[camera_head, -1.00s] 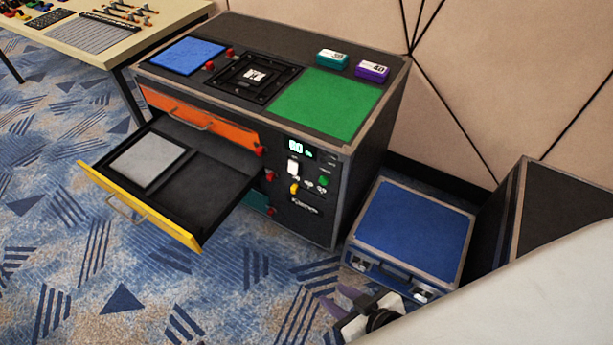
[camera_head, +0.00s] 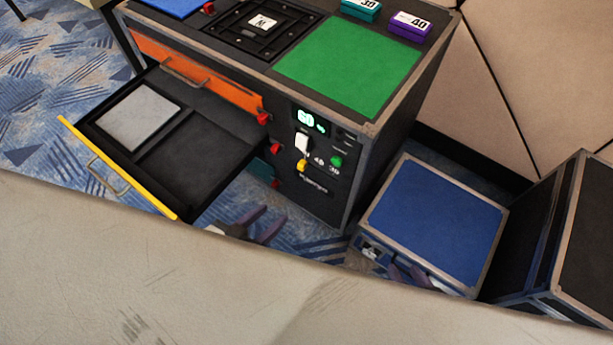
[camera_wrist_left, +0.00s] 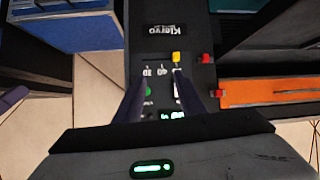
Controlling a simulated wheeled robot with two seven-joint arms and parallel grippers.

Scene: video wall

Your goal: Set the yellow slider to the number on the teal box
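The yellow slider (camera_head: 301,166) is on the cabinet's dark front panel, below a white switch (camera_head: 302,143). Small labels 40 and 30 stand to its right; its exact setting is unclear. The yellow slider also shows in the left wrist view (camera_wrist_left: 177,57), where the panel appears upside down. The teal box (camera_head: 361,9) lies on the cabinet top, cut by the frame's edge; its number looks like 30. My left gripper (camera_head: 268,226) is open and empty, below and left of the slider; its fingers (camera_wrist_left: 156,85) stand apart before the panel. My right gripper (camera_head: 411,277) looks open near the blue case.
The yellow-fronted drawer (camera_head: 118,172) stands open left of the panel. A purple box (camera_head: 409,26) marked 40 lies beside the teal box. The blue-topped case (camera_head: 435,222) stands right of the cabinet. Red knobs (camera_head: 263,118) stick out left of the panel.

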